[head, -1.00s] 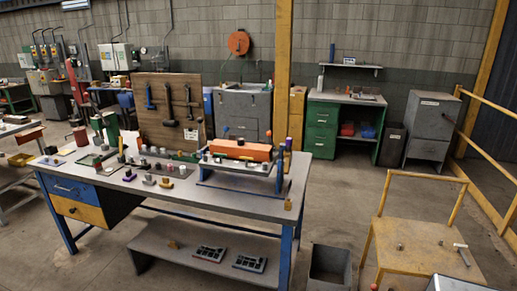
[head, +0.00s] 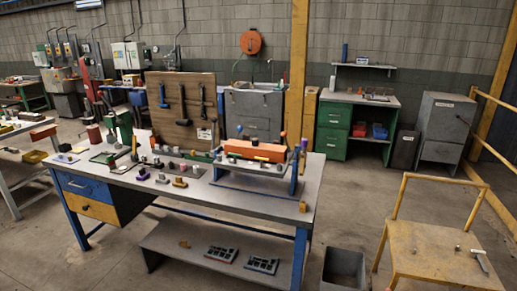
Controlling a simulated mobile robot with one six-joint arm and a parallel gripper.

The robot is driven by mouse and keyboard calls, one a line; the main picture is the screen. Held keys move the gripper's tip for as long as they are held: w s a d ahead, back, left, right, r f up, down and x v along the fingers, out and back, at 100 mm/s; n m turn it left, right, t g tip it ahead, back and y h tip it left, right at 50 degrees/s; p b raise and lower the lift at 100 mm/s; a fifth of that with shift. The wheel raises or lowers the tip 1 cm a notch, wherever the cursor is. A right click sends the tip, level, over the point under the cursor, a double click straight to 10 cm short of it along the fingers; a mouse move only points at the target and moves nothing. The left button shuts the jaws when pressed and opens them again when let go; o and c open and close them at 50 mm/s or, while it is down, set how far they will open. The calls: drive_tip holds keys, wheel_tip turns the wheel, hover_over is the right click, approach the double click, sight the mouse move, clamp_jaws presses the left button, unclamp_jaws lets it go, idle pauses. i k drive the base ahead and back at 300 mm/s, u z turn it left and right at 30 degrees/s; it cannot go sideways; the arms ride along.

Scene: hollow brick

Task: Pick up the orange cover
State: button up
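The orange cover (head: 254,150) is a long block-like piece. It lies along the top of a grey and blue fixture (head: 256,171) at the right end of the workbench. Small dark and coloured pieces stand close around it. My gripper is not in the head view, so I cannot see its state.
The workbench (head: 200,199) holds several small knobs and parts, with a tool board (head: 183,110) behind. A grey bin (head: 343,270) stands on the floor at its right. A yellow cart (head: 432,250) is at the lower right.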

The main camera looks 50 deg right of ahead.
sight(276, 153)
drive_tip(key=u, duration=0.05)
drive_tip(key=i, duration=1)
drive_tip(key=z, duration=0.05)
